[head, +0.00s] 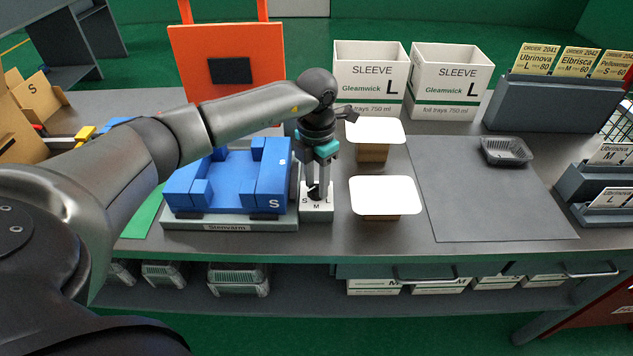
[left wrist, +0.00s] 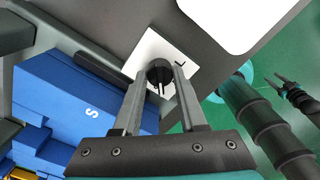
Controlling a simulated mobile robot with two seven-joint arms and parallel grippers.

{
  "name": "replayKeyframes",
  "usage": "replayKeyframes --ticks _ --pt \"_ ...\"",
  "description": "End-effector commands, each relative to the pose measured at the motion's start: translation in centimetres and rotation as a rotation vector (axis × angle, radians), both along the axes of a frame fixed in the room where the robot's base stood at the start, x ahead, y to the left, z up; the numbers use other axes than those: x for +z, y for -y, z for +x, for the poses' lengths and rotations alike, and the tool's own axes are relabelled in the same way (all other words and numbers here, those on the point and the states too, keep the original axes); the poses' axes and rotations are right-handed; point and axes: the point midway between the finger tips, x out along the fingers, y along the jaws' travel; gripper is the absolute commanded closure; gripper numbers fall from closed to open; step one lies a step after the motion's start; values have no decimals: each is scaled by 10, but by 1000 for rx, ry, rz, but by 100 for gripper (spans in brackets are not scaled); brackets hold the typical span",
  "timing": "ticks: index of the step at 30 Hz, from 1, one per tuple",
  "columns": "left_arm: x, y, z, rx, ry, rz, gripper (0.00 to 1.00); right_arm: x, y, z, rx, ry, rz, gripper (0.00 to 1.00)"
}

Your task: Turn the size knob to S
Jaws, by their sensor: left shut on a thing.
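The size knob (left wrist: 160,73) is a dark round knob on a white dial plate (head: 316,214) at the right end of the blue sealing machine (head: 228,182). The plate is marked S at left, M in front and L at right. My left gripper (head: 316,190) points down at the plate, with its fingers on either side of the knob. The left wrist view shows both fingers closed against it. The fingers hide part of the knob, and I cannot tell which letter it points to. My right gripper (left wrist: 279,83) shows small over the green floor in that view.
Two white-topped boxes (head: 376,131) (head: 382,193) stand just right of the dial. Two white L sleeve boxes (head: 369,77) (head: 444,82) stand behind. A black tray (head: 506,151) lies on the grey mat (head: 470,200). An orange panel (head: 222,50) rises behind the machine.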

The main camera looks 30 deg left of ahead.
Motion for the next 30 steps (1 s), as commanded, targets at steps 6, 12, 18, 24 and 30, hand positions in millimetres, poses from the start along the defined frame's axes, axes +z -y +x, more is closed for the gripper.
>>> replayKeyframes --ticks 6,12,18,24,30 --pt "1 -1 1 -120 3 1 100 -3 0 0 0 0 0 50" --pt "1 0 1 -181 3 0 100 -4 0 0 0 0 0 50" --pt "1 0 1 -204 3 0 100 -4 0 0 0 0 0 50" --pt "1 0 1 -205 4 0 100 -4 0 0 0 0 0 50" --pt "1 0 1 -204 4 0 53 -4 0 0 0 0 0 50"
